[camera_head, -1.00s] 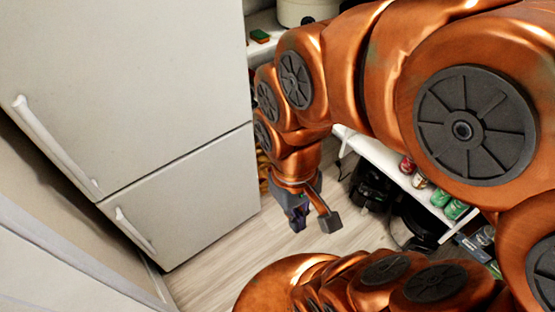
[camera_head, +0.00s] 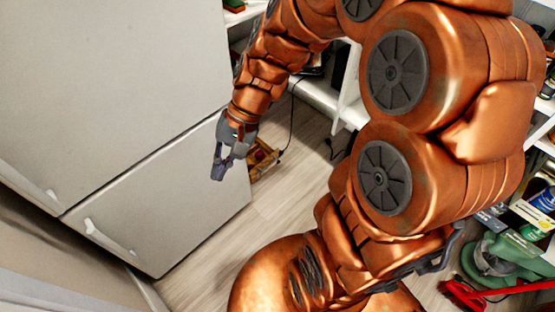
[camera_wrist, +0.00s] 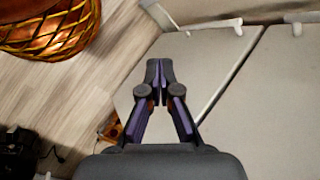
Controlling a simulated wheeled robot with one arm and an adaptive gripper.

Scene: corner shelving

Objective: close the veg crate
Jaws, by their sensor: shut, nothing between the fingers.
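A small wooden crate (camera_head: 264,157) with reddish and yellow contents sits on the floor by the lower right edge of the fridge in the head view. My gripper partly hides it, and I cannot tell how its lid or flaps stand. In the wrist view a small orange-yellow piece, perhaps the crate (camera_wrist: 112,130), shows to the left of the fingers. My gripper (camera_head: 219,172) is shut and empty, pointing down in front of the fridge, just left of the crate in the head view. Its fingertips meet in the wrist view (camera_wrist: 159,74).
The white fridge (camera_head: 120,90) with two handles fills the left. White shelving (camera_head: 345,100) stands behind and right of my arm. A cable (camera_head: 291,120) hangs near the crate. A green appliance (camera_head: 495,262) and a red tool (camera_head: 462,295) lie at right. Wooden floor (camera_head: 270,210) is clear before the crate.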

